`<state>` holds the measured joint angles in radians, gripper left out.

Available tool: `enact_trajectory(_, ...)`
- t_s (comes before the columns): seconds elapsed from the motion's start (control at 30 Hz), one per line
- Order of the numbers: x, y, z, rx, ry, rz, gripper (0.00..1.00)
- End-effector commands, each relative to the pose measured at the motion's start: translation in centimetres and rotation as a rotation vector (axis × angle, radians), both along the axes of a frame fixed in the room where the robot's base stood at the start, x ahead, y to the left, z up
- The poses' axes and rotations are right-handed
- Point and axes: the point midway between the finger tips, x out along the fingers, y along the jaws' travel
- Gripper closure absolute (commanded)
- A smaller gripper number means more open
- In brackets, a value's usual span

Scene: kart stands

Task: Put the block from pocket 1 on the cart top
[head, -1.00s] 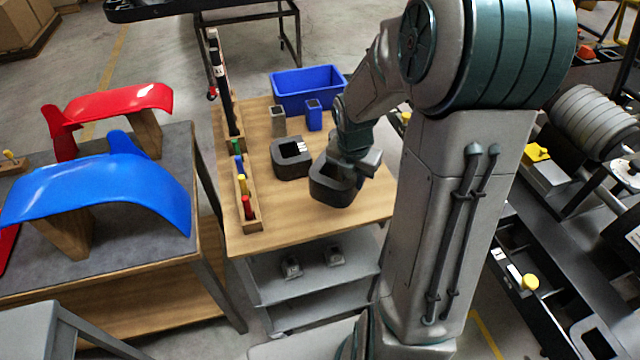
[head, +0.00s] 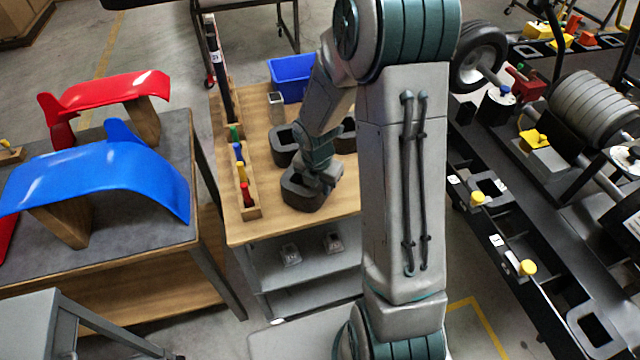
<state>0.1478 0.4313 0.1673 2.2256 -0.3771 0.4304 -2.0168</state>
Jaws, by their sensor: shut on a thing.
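The dark block (head: 296,197), a squarish piece with an opening in its top, is at the wooden cart top (head: 273,226), near its front middle. My gripper (head: 318,180) is shut on this block at its right side. The block looks low, on or just above the wood; I cannot tell whether it touches. My wrist hides part of it. A pocket tag reading 1 (head: 497,240) shows on the black rack at the right.
Another dark block (head: 281,150) stands behind, and a third (head: 347,138) shows partly behind my arm. A grey holder (head: 275,106), a blue bin (head: 290,78) and a wooden rack of coloured pegs (head: 248,201) are on the cart.

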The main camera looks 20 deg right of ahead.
Motion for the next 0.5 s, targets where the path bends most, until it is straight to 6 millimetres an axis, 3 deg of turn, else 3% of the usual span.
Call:
enact_trajectory(0.27,0.04,-0.01,-0.27,0.0,-0.001,-0.001,1.0)
enact_trajectory(0.3,-0.01,-0.02,-0.35,0.0,0.0,-0.001,0.73)
enact_trajectory(0.37,-0.01,-0.01,-0.26,0.0,0.0,-0.001,0.56)
enact_trajectory(0.5,-0.01,-0.02,-0.25,0.0,0.0,-0.001,0.54)
